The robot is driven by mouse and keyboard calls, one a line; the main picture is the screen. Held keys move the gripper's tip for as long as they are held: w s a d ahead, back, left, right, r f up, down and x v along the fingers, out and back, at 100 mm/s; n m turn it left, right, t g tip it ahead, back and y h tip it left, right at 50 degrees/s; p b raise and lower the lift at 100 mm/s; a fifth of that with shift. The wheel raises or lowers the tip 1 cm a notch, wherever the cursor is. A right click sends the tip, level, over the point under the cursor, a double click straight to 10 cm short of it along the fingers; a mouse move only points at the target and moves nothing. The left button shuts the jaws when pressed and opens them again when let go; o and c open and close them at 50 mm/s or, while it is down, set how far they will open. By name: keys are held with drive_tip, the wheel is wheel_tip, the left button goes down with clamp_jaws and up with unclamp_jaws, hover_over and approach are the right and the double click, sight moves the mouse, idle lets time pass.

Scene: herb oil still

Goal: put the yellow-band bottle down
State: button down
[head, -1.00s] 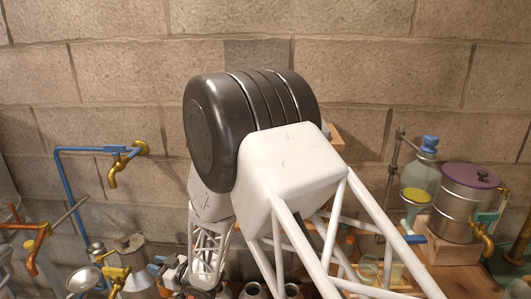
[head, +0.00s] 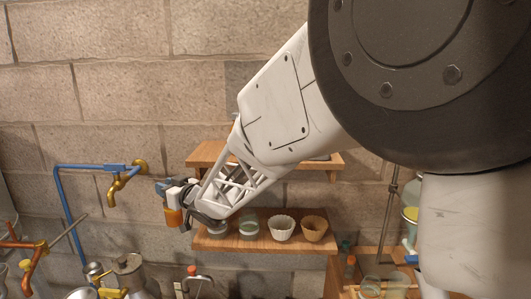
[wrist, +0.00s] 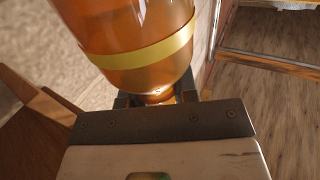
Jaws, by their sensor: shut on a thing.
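The yellow-band bottle (wrist: 130,25) is amber and see-through, with a yellow stripe around its body. It fills the top middle of the wrist view. My gripper (wrist: 156,99) is shut on it at its narrow neck end. In the head view my gripper (head: 178,191) is at the left end of the lower shelf, in front of the wall. A small orange part of the bottle (head: 173,217) shows just below the jaws. Most of the bottle is hidden there, and I see no surface touching it.
The lower wooden shelf (head: 262,246) holds a glass jar (head: 249,229), a white cup (head: 281,229) and a tan cup (head: 314,229). An upper shelf (head: 207,151) is above. A blue pipe with a brass tap (head: 118,188) is close on the left. Metal vessels stand below.

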drive_tip(key=d+r+m+t+h, duration=0.1)
drive_tip(key=d+r, duration=0.3)
drive_tip(key=r, duration=0.4)
drive_tip(key=d+r+m+t+h, duration=0.1)
drive_tip(key=d+r, duration=0.2)
drive_tip(key=r, duration=0.6)
drive_tip(key=s+d+r+m+t+h, duration=0.2)
drive_tip(key=s+d+r+t+h, duration=0.1)
drive_tip(key=d+r, duration=0.4)
drive_tip(key=shift+s+d+m+t, duration=0.3)
drive_tip(key=shift+d+m, duration=0.1)
drive_tip(key=shift+d, duration=1.3)
drive_tip(key=shift+r, duration=0.1)
drive_tip(key=w+d+f+x, duration=0.1)
drive_tip(key=d+x, duration=0.1)
drive_tip(key=x, duration=1.3)
drive_tip(key=shift+w+f, duration=0.25)
drive_tip(key=shift+w, duration=0.4)
drive_tip(key=shift+a, duration=0.1)
drive_tip(key=shift+f, duration=1.9)
